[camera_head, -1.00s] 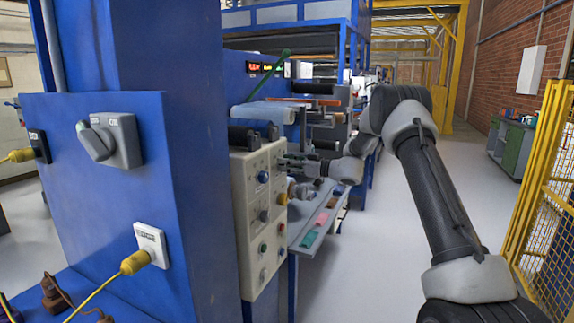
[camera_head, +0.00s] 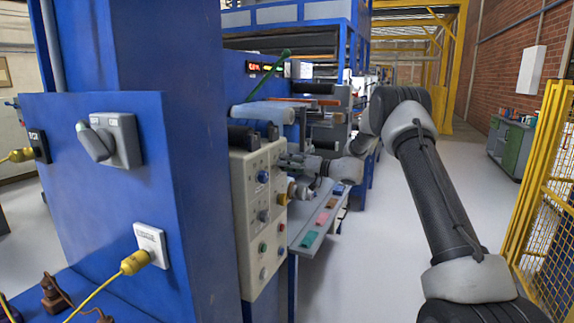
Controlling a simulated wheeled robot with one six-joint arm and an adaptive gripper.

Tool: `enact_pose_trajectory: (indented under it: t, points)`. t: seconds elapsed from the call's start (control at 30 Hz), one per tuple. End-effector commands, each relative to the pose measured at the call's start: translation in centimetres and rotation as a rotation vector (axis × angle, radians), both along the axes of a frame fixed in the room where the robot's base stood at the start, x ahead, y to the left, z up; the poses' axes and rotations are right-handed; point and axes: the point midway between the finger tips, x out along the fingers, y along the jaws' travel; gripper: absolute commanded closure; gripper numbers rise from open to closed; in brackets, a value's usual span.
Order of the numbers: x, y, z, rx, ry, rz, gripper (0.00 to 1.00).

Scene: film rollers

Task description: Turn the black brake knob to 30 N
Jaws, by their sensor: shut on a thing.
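The beige control panel (camera_head: 240,200) hangs on the blue machine frame, left of centre, with several knobs and buttons on its face. My gripper (camera_head: 283,160) reaches in from the right, and its fingers meet the upper right part of the panel. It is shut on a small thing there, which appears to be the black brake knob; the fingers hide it. The knob's pointer and scale marks cannot be read. A small lit display (camera_head: 263,68) with red and green digits is on the blue frame above; its figures are too small to read.
A large grey rotary switch (camera_head: 112,142) and a white socket with a yellow plug (camera_head: 134,262) are on the near blue column. A grey shelf with coloured pieces (camera_head: 304,226) lies below my gripper. Open floor (camera_head: 352,280) is to the right, before a yellow fence (camera_head: 541,180).

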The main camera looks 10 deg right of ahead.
Motion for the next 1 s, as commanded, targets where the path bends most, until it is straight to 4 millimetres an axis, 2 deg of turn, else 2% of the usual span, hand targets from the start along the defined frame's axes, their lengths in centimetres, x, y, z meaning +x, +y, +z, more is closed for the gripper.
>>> enact_pose_trajectory:
  t: [0.6,1.0]
  points:
    - [0.12,-0.18,-0.25,0.333,0.459,-0.002,0.88]
    - [0.13,-0.21,-0.36,0.47,0.647,-0.003,0.88]
